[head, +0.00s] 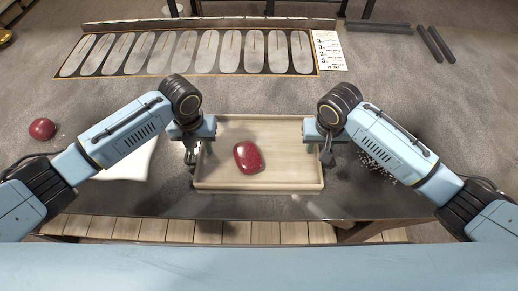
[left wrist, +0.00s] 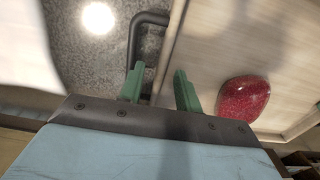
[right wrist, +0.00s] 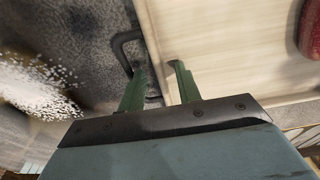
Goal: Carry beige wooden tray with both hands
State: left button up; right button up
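The beige wooden tray (head: 284,181) lies near the table's front edge in the head view, with a glossy red rounded object (head: 248,158) inside it. Dark bar handles stand out from its sides, in the left wrist view (left wrist: 134,42) and the right wrist view (right wrist: 119,47). My left gripper (left wrist: 159,76) is open, its green fingers on either side of the tray's left edge beside the handle. My right gripper (right wrist: 157,70) is open likewise at the right edge. I cannot tell whether the fingers touch the tray.
A red round object (head: 42,128) and a white sheet (head: 132,163) lie to the left. A board with grey ovals (head: 175,52) and a printed card (head: 328,50) are at the back. Dark bars (head: 436,44) lie back right. A speckled heap (head: 375,162) is beside the right arm.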

pick_arm(q)
jog(key=c, duration=0.7)
pick_arm(e)
jog(key=c, duration=0.7)
pick_arm(q)
grip_shut()
pick_arm(e)
grip_shut()
